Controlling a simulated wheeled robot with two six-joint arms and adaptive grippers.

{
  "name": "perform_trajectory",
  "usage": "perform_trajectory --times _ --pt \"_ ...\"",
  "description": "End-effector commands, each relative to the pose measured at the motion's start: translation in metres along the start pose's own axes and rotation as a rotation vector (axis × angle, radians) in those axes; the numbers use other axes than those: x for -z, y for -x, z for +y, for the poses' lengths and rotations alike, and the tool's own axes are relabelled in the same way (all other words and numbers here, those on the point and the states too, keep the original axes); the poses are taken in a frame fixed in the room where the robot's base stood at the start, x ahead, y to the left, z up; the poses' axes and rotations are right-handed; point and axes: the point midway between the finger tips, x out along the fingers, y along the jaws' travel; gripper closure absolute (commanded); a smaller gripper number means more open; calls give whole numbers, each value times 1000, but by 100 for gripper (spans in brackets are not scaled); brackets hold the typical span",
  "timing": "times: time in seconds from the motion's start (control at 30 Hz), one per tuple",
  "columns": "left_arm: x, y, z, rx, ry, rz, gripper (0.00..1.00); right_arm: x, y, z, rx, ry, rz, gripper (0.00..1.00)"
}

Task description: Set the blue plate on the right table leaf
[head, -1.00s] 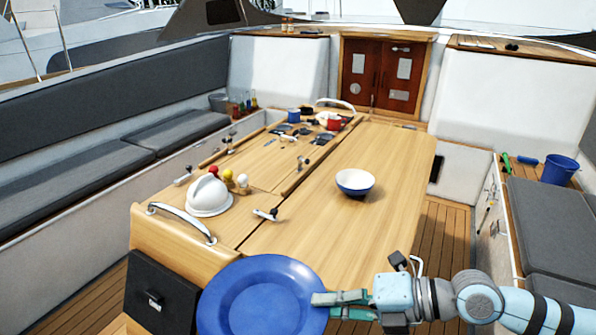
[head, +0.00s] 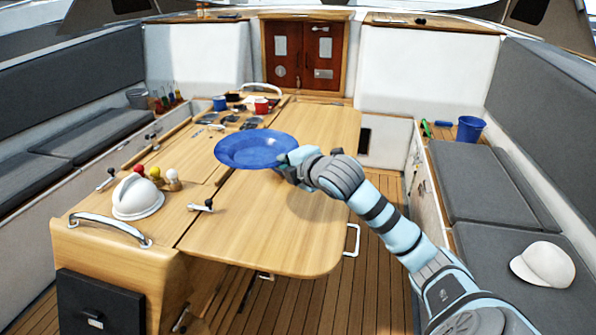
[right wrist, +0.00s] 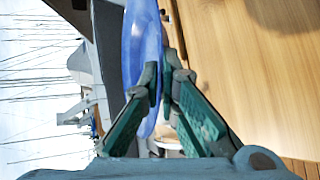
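The blue plate (head: 250,146) is in my right gripper (head: 290,162), which grips it by its right rim in the head view. The plate is roughly level and appears held above the right table leaf (head: 285,235), with a shadow on the wood below and right of it. In the right wrist view, the fingers (right wrist: 160,88) are shut on the rim of the plate (right wrist: 140,50), and the leaf (right wrist: 250,85) fills the right side. The white-and-blue bowl seen earlier on the leaf is not visible now. My left gripper is out of view.
A white domed compass (head: 137,198), a winch handle (head: 203,205) and several small coloured-topped items stand on the left part of the table. Mugs (head: 262,106) and small items lie at its far end. The near part of the right leaf is clear.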

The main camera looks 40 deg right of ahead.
Motion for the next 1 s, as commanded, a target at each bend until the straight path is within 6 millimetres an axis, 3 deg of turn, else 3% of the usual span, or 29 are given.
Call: perform_trajectory --times 0.3,0.4,0.7,0.9,1.0 --pt "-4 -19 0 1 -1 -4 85 17 -40 -108 8 0 -2 100" --pt "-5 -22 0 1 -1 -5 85 20 -49 -130 5 2 -2 100" --pt "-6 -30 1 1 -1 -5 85 28 -66 -176 3 3 -1 100" --pt "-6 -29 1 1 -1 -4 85 28 -68 -178 1 4 -1 100" --pt "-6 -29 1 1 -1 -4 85 28 -68 -178 3 4 -1 87"
